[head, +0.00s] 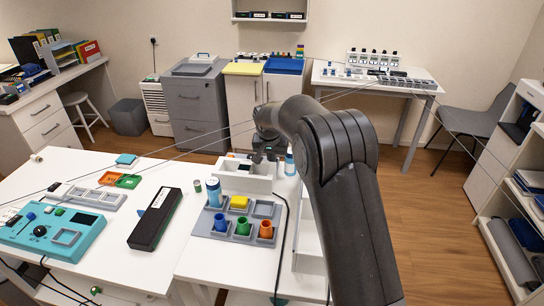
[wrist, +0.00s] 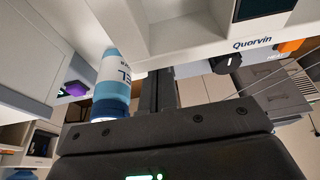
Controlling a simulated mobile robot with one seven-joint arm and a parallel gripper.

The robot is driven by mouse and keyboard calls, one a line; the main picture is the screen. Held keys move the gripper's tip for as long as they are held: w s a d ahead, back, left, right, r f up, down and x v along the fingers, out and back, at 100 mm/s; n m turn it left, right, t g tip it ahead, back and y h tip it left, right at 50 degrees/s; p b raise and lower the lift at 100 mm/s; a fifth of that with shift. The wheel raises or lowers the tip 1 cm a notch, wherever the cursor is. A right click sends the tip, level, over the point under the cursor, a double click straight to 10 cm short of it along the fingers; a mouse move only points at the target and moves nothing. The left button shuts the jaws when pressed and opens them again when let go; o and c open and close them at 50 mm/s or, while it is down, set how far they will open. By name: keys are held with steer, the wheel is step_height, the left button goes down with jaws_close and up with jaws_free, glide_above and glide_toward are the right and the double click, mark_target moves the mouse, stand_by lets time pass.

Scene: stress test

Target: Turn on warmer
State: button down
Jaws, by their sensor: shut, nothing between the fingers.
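A white device labelled "Quorvin" (wrist: 235,58) fills the upper part of the wrist view. It has a dark screen (wrist: 262,8), a black knob (wrist: 227,62) and an orange part (wrist: 291,46). I cannot tell for sure that it is the warmer. In the head view a white box-like unit (head: 238,182) stands on the table under my gripper (head: 267,153), partly hidden by it. My gripper's dark fingers (wrist: 160,90) are shut and empty, to the left of the knob in the wrist view. Contact with the device cannot be told.
A blue-and-white bottle (head: 290,165) stands close beside my gripper; it also shows in the wrist view (wrist: 112,88). A black case (head: 155,220) and a teal control box (head: 52,232) lie left. Thin cables cross the scene.

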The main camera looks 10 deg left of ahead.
stand_by(0.3)
steer(key=shift+w+r, duration=0.2)
steer(key=shift+w, duration=0.55)
steer(key=shift+r, duration=0.2)
steer(key=v, duration=0.4)
steer(key=shift+w+r, duration=0.2)
steer(key=shift+w, duration=0.1)
steer(key=s+v, duration=0.2)
steer(key=v, duration=0.7)
steer(key=shift+f, duration=0.25)
